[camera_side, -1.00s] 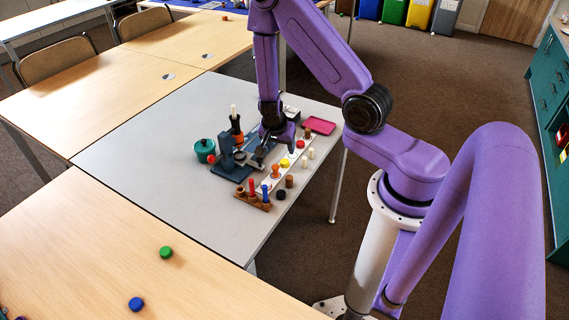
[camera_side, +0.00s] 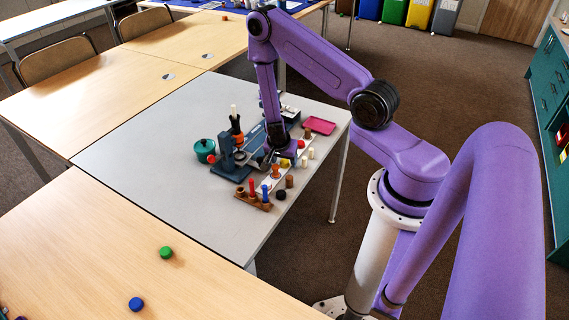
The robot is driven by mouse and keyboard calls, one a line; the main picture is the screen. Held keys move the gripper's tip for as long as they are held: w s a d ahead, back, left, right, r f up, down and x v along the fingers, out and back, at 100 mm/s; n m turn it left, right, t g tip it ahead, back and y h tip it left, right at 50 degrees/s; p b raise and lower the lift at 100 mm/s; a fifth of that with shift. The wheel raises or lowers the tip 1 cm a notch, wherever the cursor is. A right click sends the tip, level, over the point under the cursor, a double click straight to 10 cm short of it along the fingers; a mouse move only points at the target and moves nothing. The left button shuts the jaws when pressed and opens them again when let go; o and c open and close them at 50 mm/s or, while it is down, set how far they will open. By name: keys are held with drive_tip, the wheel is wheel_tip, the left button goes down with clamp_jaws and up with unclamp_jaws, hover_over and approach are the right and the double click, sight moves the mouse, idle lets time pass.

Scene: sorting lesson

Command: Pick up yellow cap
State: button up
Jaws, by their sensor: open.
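The yellow cap (camera_side: 285,163) is a small disc on a pale strip on the grey table. My gripper (camera_side: 270,163) is low over the table, just left of the yellow cap in the picture. Its jaws are open, and nothing shows between them. The dark hand partly covers the strip around the cap. I cannot tell whether a finger touches the cap.
A red cap (camera_side: 301,144) lies behind the yellow one. A dark blue press (camera_side: 226,158) stands close on the left, beside a teal pot (camera_side: 204,150). A wooden rack (camera_side: 254,201) with pegs is in front. A pink tray (camera_side: 320,125) lies behind. The table's left part is clear.

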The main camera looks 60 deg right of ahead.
drive_tip(key=shift+f, duration=0.1)
drive_tip(key=c, duration=1.1)
clamp_jaws()
